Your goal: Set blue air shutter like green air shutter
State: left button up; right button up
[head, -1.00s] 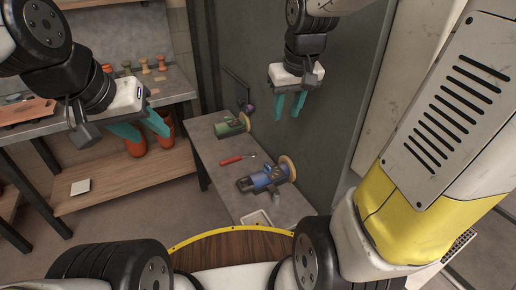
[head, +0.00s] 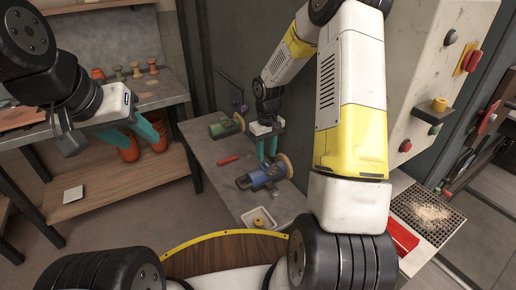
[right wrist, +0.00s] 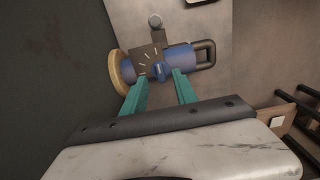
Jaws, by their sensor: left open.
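The blue burner body (head: 262,178) with a tan disc at one end lies on the grey bench. My left gripper (head: 142,143) is open and empty, away from both.
A red-handled tool (head: 228,160) lies on the grey bench (head: 205,160) between the two bodies. A small pale tray (head: 258,219) is at the near end. A panel with buttons (head: 415,95) stands right. A shelf unit (head: 120,185) with orange pots is at left.

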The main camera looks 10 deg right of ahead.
aim_at(266, 164)
notch_tip(266, 164, down, 4)
jog(key=shift+f, duration=0.1)
grip_shut()
